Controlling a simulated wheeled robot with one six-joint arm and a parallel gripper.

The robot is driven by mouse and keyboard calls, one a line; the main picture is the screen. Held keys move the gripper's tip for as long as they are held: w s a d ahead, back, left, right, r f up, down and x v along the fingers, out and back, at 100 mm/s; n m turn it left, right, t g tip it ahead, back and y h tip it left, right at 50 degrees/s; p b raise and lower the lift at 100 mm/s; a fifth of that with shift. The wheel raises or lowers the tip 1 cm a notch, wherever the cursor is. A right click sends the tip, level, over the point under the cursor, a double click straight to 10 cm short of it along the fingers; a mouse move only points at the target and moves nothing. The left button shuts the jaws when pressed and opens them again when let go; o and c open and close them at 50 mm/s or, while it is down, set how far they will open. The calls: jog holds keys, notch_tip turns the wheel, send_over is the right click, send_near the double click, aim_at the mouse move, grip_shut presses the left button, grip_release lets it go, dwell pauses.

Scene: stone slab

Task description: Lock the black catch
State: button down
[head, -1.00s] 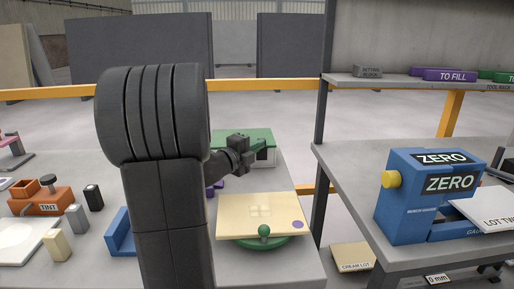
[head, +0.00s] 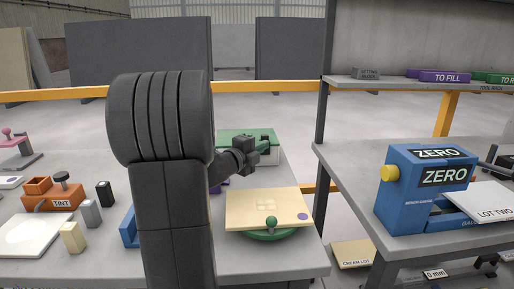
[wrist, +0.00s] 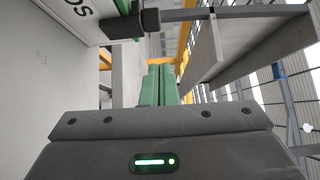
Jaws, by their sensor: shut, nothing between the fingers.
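A white box with a green top (head: 236,134) stands at the back of the near table in the head view, partly hidden behind my arm. In the wrist view, a dark cylindrical grip (wrist: 132,24) on a grey bar sits beside a white lettered panel (wrist: 50,60); it may be the black catch, but I cannot be sure. My gripper (head: 262,146) is at the front right of the box. Its green fingers (wrist: 160,84) are together and empty, below the dark grip in the wrist picture. Whether they touch anything is hidden.
A cream board (head: 250,207) on a green round stand is in front of the box. An orange TINT holder (head: 52,200) and small blocks lie at the left. A blue ZERO gauge (head: 400,190) stands on the right bench. A gap separates the two tables.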

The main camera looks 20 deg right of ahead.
jog(key=v, duration=0.9)
jog(key=shift+a, duration=0.2)
jog(key=shift+f, duration=0.1)
